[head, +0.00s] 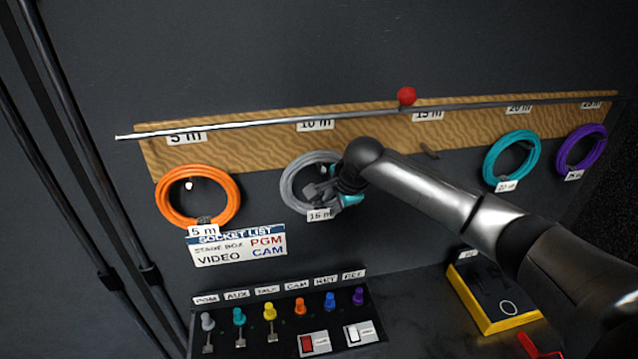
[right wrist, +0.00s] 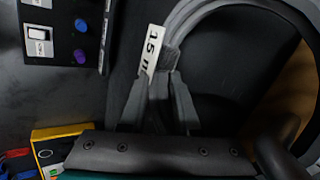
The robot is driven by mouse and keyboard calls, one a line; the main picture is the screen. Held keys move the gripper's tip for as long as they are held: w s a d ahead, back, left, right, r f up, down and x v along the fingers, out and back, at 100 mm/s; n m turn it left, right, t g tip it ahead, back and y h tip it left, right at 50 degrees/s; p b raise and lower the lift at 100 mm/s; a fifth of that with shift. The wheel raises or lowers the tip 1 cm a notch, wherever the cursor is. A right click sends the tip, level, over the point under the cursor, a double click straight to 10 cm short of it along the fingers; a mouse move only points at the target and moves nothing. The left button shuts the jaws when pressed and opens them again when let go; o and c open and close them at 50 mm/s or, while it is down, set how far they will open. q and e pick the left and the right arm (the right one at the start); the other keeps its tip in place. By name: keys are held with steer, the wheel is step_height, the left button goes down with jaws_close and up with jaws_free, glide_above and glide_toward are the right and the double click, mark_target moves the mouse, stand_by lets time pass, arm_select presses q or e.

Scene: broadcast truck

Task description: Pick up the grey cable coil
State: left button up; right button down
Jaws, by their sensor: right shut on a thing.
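The grey cable coil (head: 287,182) hangs against the dark wall, below the "10 m" sign of the wooden board. It also shows as a thick grey ring in the right wrist view (right wrist: 205,20). Its white tag (right wrist: 152,50) reads "15 m" there. My right gripper (head: 322,192) is at the lower part of the coil. In the right wrist view my right gripper (right wrist: 167,84) is shut on the coil just beside the tag. My wrist hides the coil's right side in the head view. My left gripper is not in view.
An orange coil (head: 162,205) hangs at left; teal (head: 489,165) and purple (head: 562,155) coils hang at right. A metal rail (head: 240,122) with a red ball (head: 406,96) crosses the wooden board (head: 240,145). A socket panel (head: 270,335) and yellow-edged box (head: 475,307) lie below.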

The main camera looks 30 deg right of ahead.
steer(key=shift+w+r, duration=0.1)
steer(key=shift+r, duration=0.2)
